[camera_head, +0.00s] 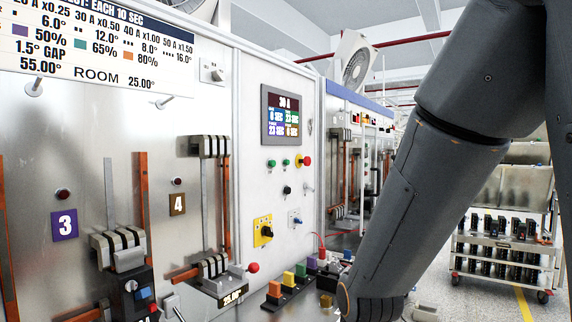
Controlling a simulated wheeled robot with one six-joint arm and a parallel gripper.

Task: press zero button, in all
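A white control panel (262,205) stands at the centre of the view. It carries a small display (282,115) reading 30 A with several SEC values. A black knob (287,190) sits lower. No label is legible on these buttons, so I cannot tell which is the zero button. My arm crosses the right side and runs down to the bottom edge. My gripper is out of view.
Breaker stations marked 3 (65,225) and 4 (178,204) with copper bars fill the left. A yellow switch plate (263,231) is low on the panel. Several coloured blocks (301,270) lie on the ledge below. A loaded cart (505,240) stands at right.

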